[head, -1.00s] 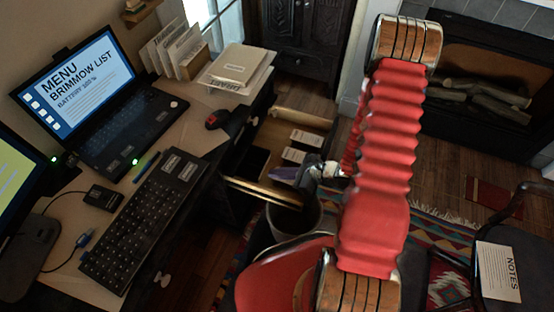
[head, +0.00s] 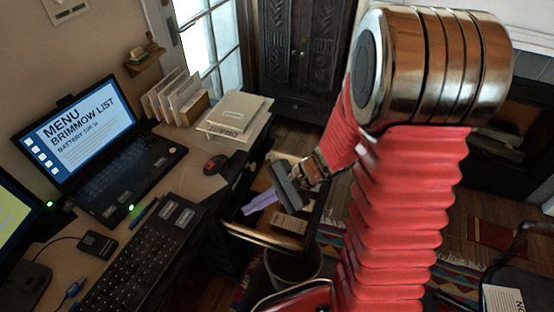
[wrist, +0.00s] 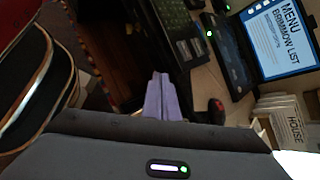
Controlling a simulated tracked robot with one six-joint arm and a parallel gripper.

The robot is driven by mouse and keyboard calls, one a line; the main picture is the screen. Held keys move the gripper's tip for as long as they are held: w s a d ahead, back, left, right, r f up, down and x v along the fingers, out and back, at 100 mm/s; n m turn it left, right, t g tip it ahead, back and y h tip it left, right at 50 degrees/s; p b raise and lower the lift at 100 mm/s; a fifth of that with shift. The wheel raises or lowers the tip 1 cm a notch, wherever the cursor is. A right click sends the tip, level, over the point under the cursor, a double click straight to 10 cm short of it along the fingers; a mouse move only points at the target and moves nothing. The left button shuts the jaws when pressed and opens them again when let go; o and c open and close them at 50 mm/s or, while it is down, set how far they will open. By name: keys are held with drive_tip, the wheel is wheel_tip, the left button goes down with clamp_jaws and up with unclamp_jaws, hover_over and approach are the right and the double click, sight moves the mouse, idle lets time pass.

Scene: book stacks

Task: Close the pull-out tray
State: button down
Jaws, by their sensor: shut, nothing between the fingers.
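The pull-out tray (head: 262,237) sticks out from under the right end of the desk in the head view, with a pale brass-coloured front rim. It stands open, and its inside holds pale labelled cards (head: 290,225). My gripper (head: 248,210) has purple fingers and a dark grey palm. It appears over the tray's inside, behind the front rim, with the fingers pointing left toward the desk. The fingers are shut together and empty; they also show in the wrist view (wrist: 160,78). I cannot tell whether the fingers touch the tray.
The desk carries a laptop (head: 100,140), a keyboard (head: 150,250), a mouse (head: 215,164) and stacked books (head: 235,115). A grey bin (head: 293,266) stands below the tray front. A chair (head: 520,250) is at the right. A dark carved cabinet (head: 300,50) stands behind.

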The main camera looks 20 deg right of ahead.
drive_tip(key=s+d+r+n+t+h, duration=0.1)
drive_tip(key=s+r+n+h, duration=0.4)
drive_tip(key=r, duration=0.5)
drive_tip(key=s+d+r+n+t+h, duration=0.2)
drive_tip(key=s+d+r+n+h, duration=0.2)
drive_tip(key=r+n, duration=0.4)
wheel_tip(320, 180, up, 2)
drive_tip(key=shift+s+d+r+n+h, duration=0.15)
drive_tip(key=shift+s+r+n+h, duration=0.2)
drive_tip(key=shift+s, duration=0.55)
drive_tip(key=c, duration=2.5)
unclamp_jaws()
drive_tip(key=shift+f, duration=0.15)
drive_tip(key=shift+c, duration=0.2)
